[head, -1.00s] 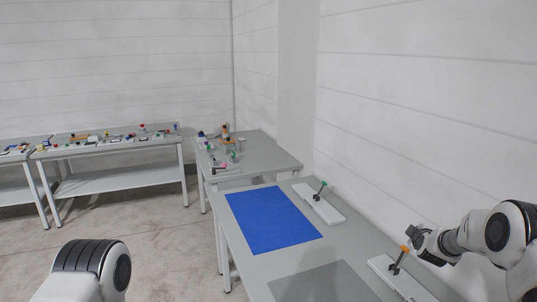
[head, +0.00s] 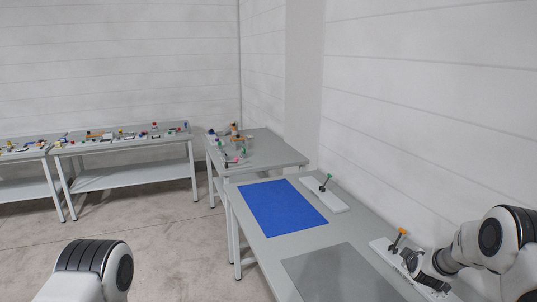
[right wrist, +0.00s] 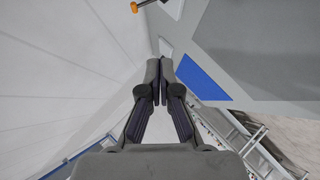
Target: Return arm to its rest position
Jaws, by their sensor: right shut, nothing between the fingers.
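My right arm comes in from the right in the head view. Its gripper (head: 411,259) is just in front of the orange-tipped lever (head: 398,239) and looks clear of it. In the right wrist view the two fingertips (right wrist: 160,66) are together with nothing between them. The lever's orange tip (right wrist: 135,7) shows at the top edge there, apart from the fingers. The lever stands on a white base plate (head: 379,244), partly hidden by my gripper. My left gripper is out of view; only a link of my left arm shows at lower left.
A wall runs close along the right. Another table (head: 275,157) and side benches (head: 130,145) carry small items. Floor at left is clear.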

